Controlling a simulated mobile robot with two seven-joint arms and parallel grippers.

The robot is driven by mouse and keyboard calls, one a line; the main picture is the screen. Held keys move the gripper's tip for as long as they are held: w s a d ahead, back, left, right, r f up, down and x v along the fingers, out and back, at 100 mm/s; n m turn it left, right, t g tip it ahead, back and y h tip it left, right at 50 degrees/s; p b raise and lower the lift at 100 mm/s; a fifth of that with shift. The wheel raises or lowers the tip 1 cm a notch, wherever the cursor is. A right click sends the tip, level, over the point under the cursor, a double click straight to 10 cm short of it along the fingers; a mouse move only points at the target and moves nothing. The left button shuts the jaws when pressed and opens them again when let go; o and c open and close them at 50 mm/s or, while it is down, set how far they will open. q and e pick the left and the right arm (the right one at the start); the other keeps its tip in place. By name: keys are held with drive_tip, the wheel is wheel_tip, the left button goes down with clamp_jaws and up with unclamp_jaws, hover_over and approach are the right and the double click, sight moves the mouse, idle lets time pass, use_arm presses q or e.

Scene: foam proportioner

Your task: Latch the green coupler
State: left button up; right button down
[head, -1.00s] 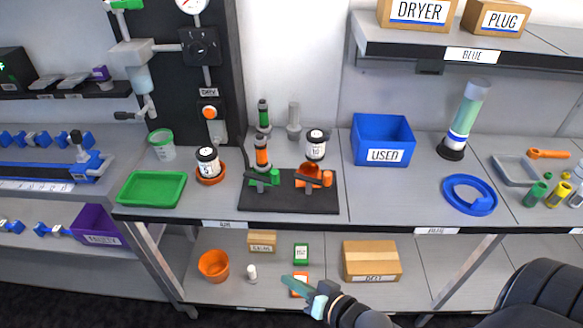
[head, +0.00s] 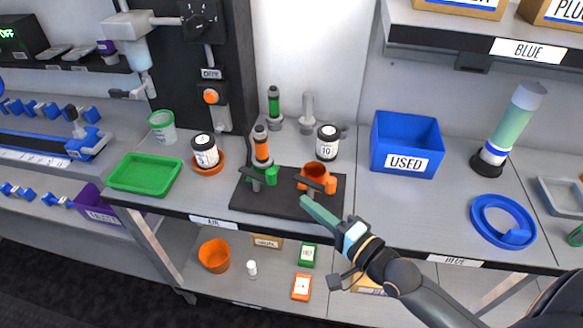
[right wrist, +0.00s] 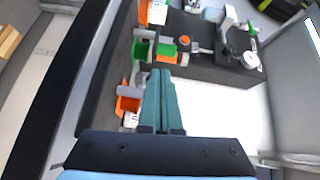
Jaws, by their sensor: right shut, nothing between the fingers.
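The green coupler (head: 271,175) is a small green cylinder on the left half of the black board (head: 285,203), beside a dark lever (head: 256,179) and in front of an upright cylinder with an orange band (head: 261,148). I cannot tell from here how the lever sits against the coupler. My right gripper (head: 304,200) has teal fingers pressed together and empty. Its tips are over the board's front edge, right of and nearer than the green coupler. The teal fingers (right wrist: 163,100) also show in the right wrist view, with small green and orange parts beyond them. My left gripper is out of view.
An orange coupler (head: 330,186) with an orange cup (head: 315,170) stands on the board's right half, close to my right fingertips. A green tray (head: 146,187) lies left. A blue bin (head: 437,148) and blue ring (head: 482,212) are right. The bench between board and bin is clear.

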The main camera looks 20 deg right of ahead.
drive_tip(key=shift+w+d+r+m, duration=0.4)
drive_tip(key=shift+w+d+r, duration=0.05)
drive_tip(key=shift+d+r, duration=0.15)
drive_tip(key=shift+a, duration=0.1)
drive_tip(key=x, duration=1)
drive_tip(key=shift+r, duration=0.15)
idle(0.4)
